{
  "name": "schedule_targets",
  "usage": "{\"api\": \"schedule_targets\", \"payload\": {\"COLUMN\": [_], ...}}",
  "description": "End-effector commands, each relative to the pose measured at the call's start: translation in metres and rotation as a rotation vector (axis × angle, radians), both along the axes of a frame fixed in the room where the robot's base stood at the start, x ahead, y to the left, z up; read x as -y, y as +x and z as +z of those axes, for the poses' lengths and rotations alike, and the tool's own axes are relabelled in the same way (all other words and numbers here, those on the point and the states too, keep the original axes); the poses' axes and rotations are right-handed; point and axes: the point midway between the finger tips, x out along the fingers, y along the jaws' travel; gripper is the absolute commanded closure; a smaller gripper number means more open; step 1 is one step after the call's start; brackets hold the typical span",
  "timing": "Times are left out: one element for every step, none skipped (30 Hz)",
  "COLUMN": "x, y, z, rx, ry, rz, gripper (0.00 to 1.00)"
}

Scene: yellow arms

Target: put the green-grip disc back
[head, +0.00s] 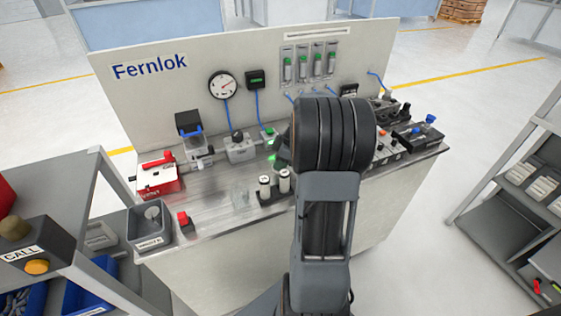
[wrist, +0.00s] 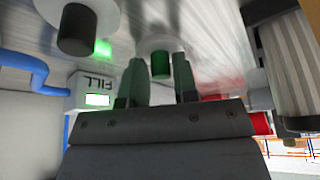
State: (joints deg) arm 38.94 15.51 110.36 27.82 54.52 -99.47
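The disc with the green grip (wrist: 160,62) shows in the wrist view as a pale round plate with a short dark-green knob. The knob lies between the two fingers of my gripper (wrist: 160,70). The fingers stand apart, with a small gap seeming to show on each side of the knob. In the head view my arm's wrist hides most of the gripper and the disc. Only a dark part of my gripper (head: 282,152) shows over the middle of the bench.
A dark knob on a pale plate (wrist: 78,30) and the FILL box (wrist: 95,92) are left in the wrist view; a ribbed cylinder (wrist: 290,65) is right. In the head view, a holder with white cylinders (head: 275,187), red box (head: 158,178) and grey bin (head: 150,232) are left of my arm.

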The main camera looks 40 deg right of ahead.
Motion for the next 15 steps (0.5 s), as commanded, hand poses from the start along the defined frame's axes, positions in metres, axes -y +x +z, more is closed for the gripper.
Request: {"api": "schedule_targets", "payload": {"x": [0.0000,0.0000,-0.0001,0.0000,0.0000,-0.0001,-0.0001,-0.0001,-0.0001,-0.0001,-0.0001,0.0000,0.0000,0.0000,-0.0001], "y": [-0.0001,-0.0001,-0.0001,-0.0001,-0.0001,-0.0001,-0.0001,-0.0001,-0.0001,-0.0001,-0.0001,-0.0001,-0.0001,-0.0001,-0.0001], "z": [0.0001,0.0001,0.0000,0.0001,0.0001,0.0000,0.0000,0.0000,0.0000,0.0000,0.0002,0.0009,0.0020,0.0035,0.0064], "rx": [-0.001,-0.001,-0.001,-0.001,-0.001,-0.001,-0.001,-0.001,-0.001,-0.001,-0.001,-0.001,-0.001,-0.001,-0.001], "ry": [0.001,0.001,0.001,0.001,0.001,0.001,0.001,0.001,0.001,0.001,0.001,0.001,0.001,0.001,0.001], "rz": [0.000,0.000,0.000,0.000,0.000,0.000,0.000,0.000,0.000,0.000,0.000,0.000,0.000,0.000,0.000], "gripper": [0.68,0.65,0.61,0.58,0.56,0.56,0.56,0.56,0.56,0.56,0.56,0.56,0.56,0.56,0.56]}}
